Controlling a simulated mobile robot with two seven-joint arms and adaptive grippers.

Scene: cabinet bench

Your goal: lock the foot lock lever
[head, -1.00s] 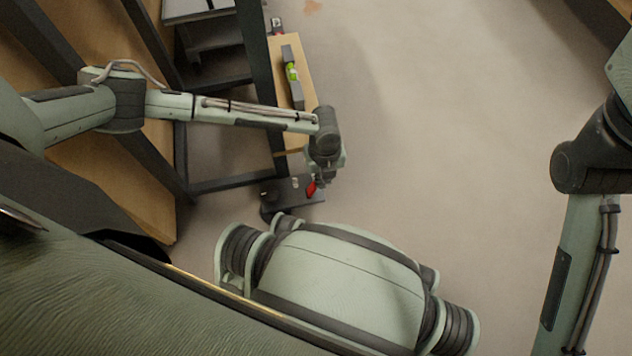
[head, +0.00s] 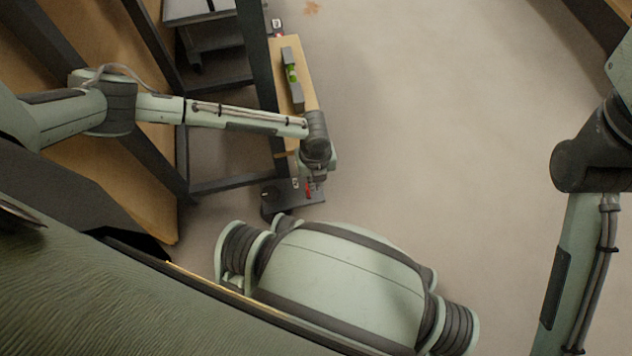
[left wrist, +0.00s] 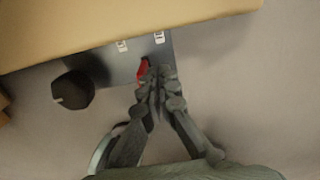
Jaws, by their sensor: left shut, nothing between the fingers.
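The red foot lock lever (left wrist: 143,68) sits on a dark metal base plate (left wrist: 110,65) at the foot of the bench. It shows in the left wrist view, partly hidden behind my fingers. In the head view only a small red part of the lever (head: 308,188) shows below my wrist. My left gripper (left wrist: 156,72) is shut and empty, its fingertips right beside the lever. I cannot tell whether they touch it. The left gripper (head: 314,186) also hangs over the base plate's right end in the head view. My right gripper is out of view.
A dark caster wheel (left wrist: 73,90) stands at the base plate's left. Open grey floor (head: 430,130) lies to the right.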

